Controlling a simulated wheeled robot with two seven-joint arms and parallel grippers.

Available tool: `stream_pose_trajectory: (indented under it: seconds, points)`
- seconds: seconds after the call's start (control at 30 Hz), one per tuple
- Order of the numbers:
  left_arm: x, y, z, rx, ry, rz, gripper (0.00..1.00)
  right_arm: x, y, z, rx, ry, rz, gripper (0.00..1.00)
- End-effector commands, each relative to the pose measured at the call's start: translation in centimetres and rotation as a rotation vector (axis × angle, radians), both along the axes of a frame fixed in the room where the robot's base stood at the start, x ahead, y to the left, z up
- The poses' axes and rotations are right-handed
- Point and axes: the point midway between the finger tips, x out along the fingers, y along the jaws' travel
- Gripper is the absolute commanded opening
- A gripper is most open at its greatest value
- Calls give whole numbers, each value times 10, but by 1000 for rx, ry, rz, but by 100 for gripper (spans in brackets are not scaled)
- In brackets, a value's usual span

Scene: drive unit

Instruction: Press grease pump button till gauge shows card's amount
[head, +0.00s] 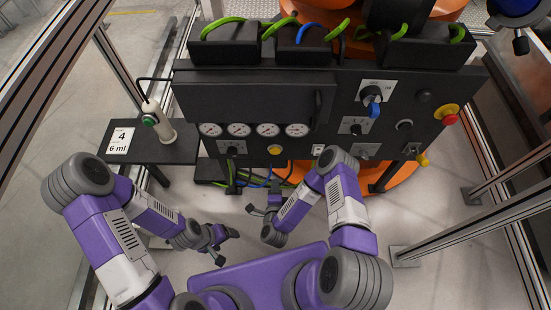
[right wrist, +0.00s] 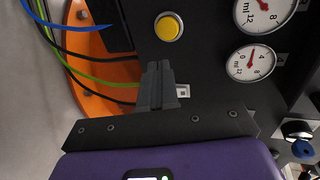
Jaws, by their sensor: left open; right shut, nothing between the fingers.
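The card (head: 120,141) lies on the small dark side table and reads "4" above "6 ml". A white cylinder with a green button (head: 149,120) stands beside it. A round yellow button (head: 275,150) sits below the gauges (head: 267,130) on the dark panel; it also shows in the right wrist view (right wrist: 169,27). Two ml dials show there, the lower gauge (right wrist: 250,61) with a red needle; I cannot read its value surely. My right gripper (right wrist: 160,68) is shut and empty, its tips just below the yellow button, apart from it. My left gripper (head: 231,233) is open and empty, low left of the panel.
The panel (head: 330,100) carries a blue-handled switch (head: 373,104), a red knob on yellow (head: 448,114) and other switches. Green and blue cables (head: 252,180) hang below it near my right gripper. Metal posts stand at both sides. Floor is free around my left gripper.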

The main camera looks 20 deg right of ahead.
Motion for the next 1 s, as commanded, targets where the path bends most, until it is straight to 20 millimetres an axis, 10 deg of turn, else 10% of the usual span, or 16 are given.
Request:
stream_pose_trajectory:
  seconds: [0.27, 1.0]
  points:
    - [0, 0, -5, 0, 0, 0, 77, 11, -4, -4, -3, -1, 1, 0]
    - [0, 0, -50, 0, 0, 0, 77, 127, -37, -31, -2, 2, 2, 0]
